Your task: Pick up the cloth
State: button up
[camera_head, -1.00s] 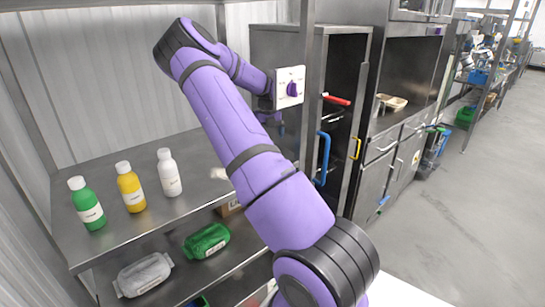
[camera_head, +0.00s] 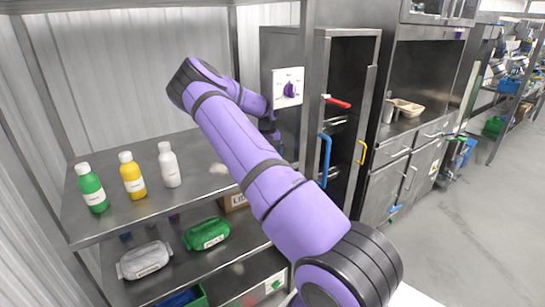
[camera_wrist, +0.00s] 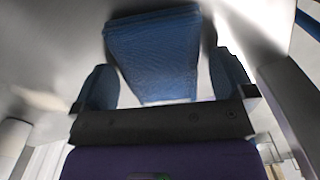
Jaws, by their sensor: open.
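A blue cloth-like piece (camera_wrist: 155,50) with a textured surface and a layered far edge shows in the wrist view; I take it to be the cloth. My gripper (camera_wrist: 163,82) is open, with one blue fingertip on each side of it. The cloth lies between and beyond the fingertips, and I cannot tell whether they touch it. In the head view my purple arm reaches over the metal shelf toward the cabinet. The dark end of my gripper (camera_head: 268,128) shows only partly behind the arm, and the cloth is not visible there.
Green (camera_head: 92,188), yellow (camera_head: 132,176) and white (camera_head: 169,165) bottles stand on the upper metal shelf (camera_head: 125,222). Grey (camera_head: 145,260) and green (camera_head: 207,233) packs lie below, near a cardboard box (camera_head: 235,201). An open cabinet (camera_head: 348,90) has red, blue and yellow handles. The floor at right is clear.

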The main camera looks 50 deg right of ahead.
jog(key=shift+c, duration=0.2)
jog(key=c, duration=1)
jog(key=shift+o, duration=0.2)
jog(key=shift+r, duration=0.15)
